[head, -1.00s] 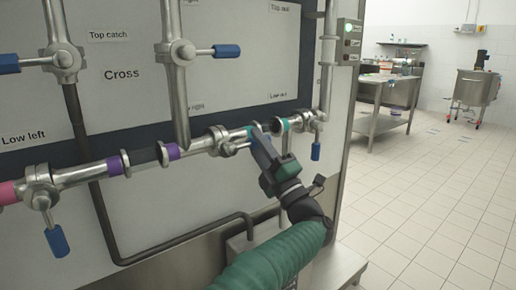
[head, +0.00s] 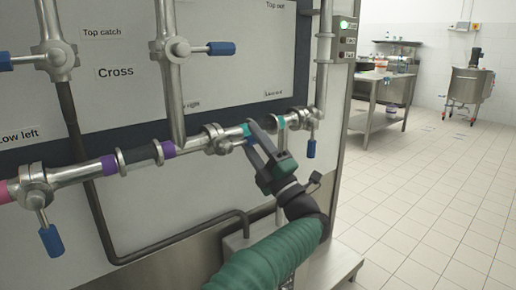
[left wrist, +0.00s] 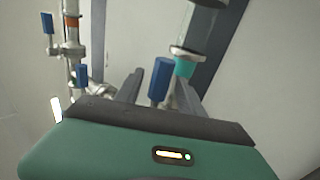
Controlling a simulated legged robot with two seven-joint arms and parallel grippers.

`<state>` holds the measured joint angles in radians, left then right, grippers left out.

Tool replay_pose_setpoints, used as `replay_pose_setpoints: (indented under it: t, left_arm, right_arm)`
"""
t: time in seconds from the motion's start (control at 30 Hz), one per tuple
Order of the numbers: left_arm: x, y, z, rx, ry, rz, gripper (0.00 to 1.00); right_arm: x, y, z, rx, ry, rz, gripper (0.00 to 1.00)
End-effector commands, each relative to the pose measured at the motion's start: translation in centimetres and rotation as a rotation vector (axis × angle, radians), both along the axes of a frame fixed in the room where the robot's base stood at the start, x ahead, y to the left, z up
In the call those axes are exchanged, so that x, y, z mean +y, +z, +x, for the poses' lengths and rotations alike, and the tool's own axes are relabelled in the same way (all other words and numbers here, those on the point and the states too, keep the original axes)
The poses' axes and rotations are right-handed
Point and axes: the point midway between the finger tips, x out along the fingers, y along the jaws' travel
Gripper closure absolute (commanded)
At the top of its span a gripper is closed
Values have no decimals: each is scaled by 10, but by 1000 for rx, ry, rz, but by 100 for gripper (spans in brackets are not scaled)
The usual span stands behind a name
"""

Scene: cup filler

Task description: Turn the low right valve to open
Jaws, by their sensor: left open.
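The low right valve (head: 216,139) sits on the steel pipe in the head view, under a label partly hidden by a pipe. Its short lever points right toward my left gripper (head: 262,138), which largely hides the blue grip. In the left wrist view a blue handle (left wrist: 160,80) stands between the two fingers of my left gripper (left wrist: 158,93). The fingers are apart, with gaps visible beside the handle. Contact cannot be told. My right gripper is not in view.
Another valve (head: 304,120) with a hanging blue handle (head: 311,148) is close to the right of my gripper. A low-left valve (head: 36,186) and upper valves (head: 176,50) share the pipework. The tiled floor to the right is free near the panel.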

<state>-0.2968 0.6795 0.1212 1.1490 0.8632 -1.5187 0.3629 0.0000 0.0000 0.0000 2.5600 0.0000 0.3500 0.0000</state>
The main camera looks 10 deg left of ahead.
Motion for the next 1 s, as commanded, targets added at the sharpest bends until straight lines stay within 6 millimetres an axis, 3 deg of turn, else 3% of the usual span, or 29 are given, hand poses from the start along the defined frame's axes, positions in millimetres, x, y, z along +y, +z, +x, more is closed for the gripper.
replay_pose_setpoints:
  t: [0.17,0.6,0.77,1.0]
  left_arm:
    - [-18,-12,-12,4,-4,1,54]
    - [-98,-80,-73,3,-3,3,54]
    - [-110,-92,-82,2,-1,0,54]
    - [-111,-95,-84,0,-1,0,54]
  right_arm:
    - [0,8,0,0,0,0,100]
    - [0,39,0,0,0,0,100]
    - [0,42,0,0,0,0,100]
    - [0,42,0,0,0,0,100]
